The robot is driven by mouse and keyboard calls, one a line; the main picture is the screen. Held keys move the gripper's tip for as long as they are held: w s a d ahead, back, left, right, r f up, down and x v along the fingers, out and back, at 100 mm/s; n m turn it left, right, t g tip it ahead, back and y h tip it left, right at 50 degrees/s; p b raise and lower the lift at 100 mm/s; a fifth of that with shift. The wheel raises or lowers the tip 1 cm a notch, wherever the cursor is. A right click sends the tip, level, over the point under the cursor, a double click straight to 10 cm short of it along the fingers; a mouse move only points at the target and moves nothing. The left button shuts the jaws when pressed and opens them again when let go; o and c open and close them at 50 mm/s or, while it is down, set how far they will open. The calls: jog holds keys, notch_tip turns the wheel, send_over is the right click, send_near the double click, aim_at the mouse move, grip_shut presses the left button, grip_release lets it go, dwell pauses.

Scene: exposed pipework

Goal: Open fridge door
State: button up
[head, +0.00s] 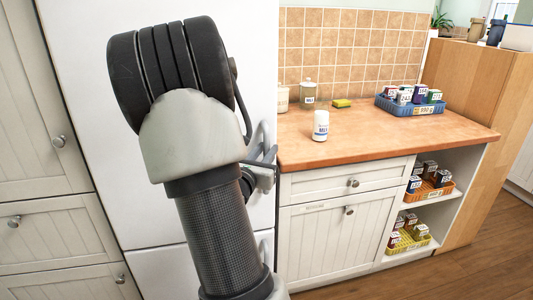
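The white fridge (90,60) stands upright at the left centre, with its upper door appearing closed against the body. My arm covers much of the door. A light grey vertical handle (266,133) shows at the door's right edge, partly hidden behind my arm. My gripper (268,163) is at the lower part of this handle, mostly hidden by my wrist. I cannot tell whether its fingers touch the handle or are around it. A lower white door (160,268) has a handle (265,245) at its right edge.
A wooden counter (400,135) adjoins the fridge on the right, holding a white jar (320,125), canisters, a sponge (342,103) and a blue basket (410,104). Open shelves below hold an orange basket (433,192) and a yellow basket (410,240). Cream cabinets (35,110) stand left. Wooden floor is clear at right.

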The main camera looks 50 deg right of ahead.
jog(key=shift+w+d, duration=0.1)
jog(key=shift+d, duration=0.2)
grip_shut()
